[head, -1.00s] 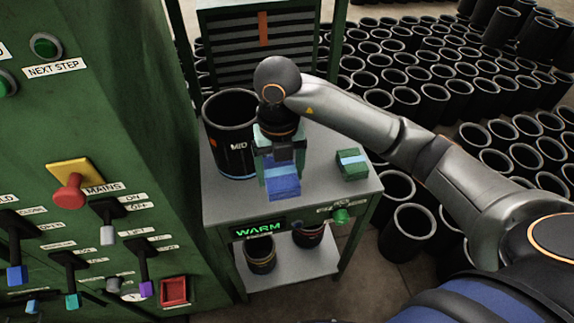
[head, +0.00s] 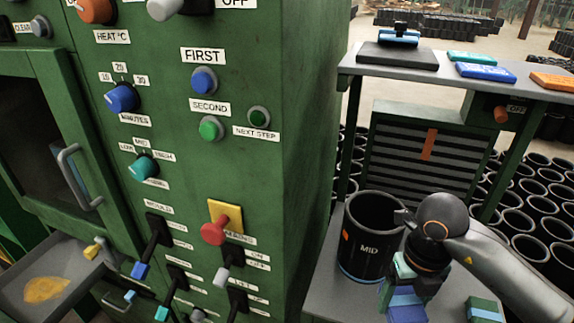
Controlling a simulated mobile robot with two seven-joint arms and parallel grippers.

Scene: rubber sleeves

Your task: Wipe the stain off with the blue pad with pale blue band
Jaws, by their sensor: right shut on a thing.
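A yellow-brown stain (head: 47,289) lies on the grey shelf (head: 75,309) in front of the oven-like door at the lower left. The blue pad with pale blue band (head: 406,308) is at the bottom, right of centre. My right gripper (head: 408,285) points down and is shut on this pad, in front of the black MID sleeve (head: 361,262). The pad is far to the right of the stain. The picture's lower edge cuts off the pad's surroundings, so I cannot tell whether it touches the stand. My left gripper is not in view.
A green pad with a pale blue band (head: 484,310) lies on the stand at right. The green cabinet (head: 293,150) with its levers and red mains knob (head: 214,231) stands between the pad and stain. An upper shelf (head: 437,78) holds pads and a dark plate.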

